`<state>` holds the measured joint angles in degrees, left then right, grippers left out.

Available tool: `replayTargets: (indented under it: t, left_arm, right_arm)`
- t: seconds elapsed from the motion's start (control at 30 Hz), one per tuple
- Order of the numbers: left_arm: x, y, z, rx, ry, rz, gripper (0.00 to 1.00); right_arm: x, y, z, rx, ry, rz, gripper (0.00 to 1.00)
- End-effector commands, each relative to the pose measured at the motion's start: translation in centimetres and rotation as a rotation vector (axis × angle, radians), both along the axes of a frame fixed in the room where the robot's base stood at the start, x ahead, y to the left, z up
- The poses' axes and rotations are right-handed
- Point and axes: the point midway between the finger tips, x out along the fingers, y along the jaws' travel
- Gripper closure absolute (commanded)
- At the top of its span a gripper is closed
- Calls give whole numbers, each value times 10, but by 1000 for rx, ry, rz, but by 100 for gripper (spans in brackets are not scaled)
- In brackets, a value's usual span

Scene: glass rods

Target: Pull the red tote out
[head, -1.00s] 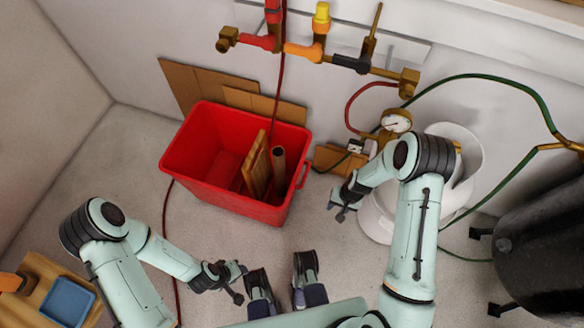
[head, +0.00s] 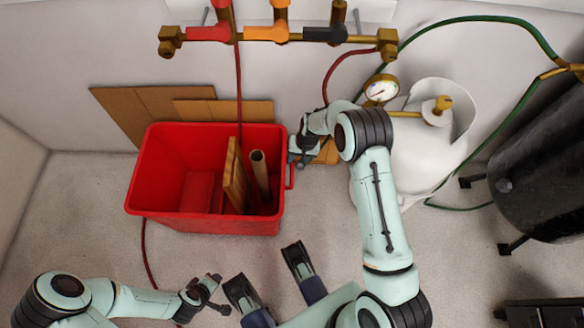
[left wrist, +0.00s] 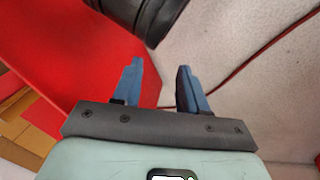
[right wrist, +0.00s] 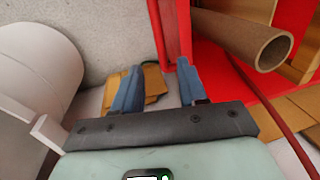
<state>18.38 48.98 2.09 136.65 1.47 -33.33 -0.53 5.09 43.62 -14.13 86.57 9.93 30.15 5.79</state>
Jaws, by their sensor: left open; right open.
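The red tote (head: 165,185) stands upright on the floor near the back wall. A wooden board (head: 235,178) and a cardboard-coloured tube (head: 260,172) stand inside it. My right gripper (head: 296,160) is open beside the tote's right-hand handle (head: 291,172). In the right wrist view the red handle bar (right wrist: 172,30) lies just ahead of the open fingers (right wrist: 158,85), nearer the right finger; I cannot tell whether they touch. My left gripper (head: 218,292) is open and empty, low in front of the tote. In the left wrist view its fingers (left wrist: 160,85) show beside the red tote wall (left wrist: 75,55).
A white gas cylinder (head: 425,160) with a gauge (head: 380,90) stands right of my right gripper. A red hose (head: 238,90) hangs from the wall manifold (head: 265,36) behind or into the tote. Cardboard (head: 125,110) leans behind it. A black tank (head: 545,160) stands far right. The floor in front is fairly clear.

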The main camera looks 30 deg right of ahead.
Motion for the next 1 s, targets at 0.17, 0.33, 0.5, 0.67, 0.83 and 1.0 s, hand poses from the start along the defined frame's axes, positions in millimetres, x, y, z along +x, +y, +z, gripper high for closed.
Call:
replayTargets:
  t: [0.17, 0.33, 0.5, 0.67, 0.83, 1.0]
  left_arm:
    - [12, 8, -14, 19, -28, 15, 57]
    - [3, 11, -26, 21, 4, 19, 57]
    - [-5, 12, -32, 19, 30, 20, 57]
    - [-7, 12, -32, 19, 36, 21, 57]
    - [-7, 12, -32, 19, 36, 21, 57]
    - [-7, 12, -32, 18, 35, 20, 57]
  right_arm:
    - [3, 6, -42, 0, 3, 2, 58]
    - [6, 11, -66, 0, 1, 1, 58]
    - [8, 13, -76, 0, 0, 1, 58]
    - [8, 13, -78, 1, -1, 1, 58]
    - [8, 13, -78, 0, 0, 1, 64]
    - [8, 13, -78, 0, 0, 1, 100]
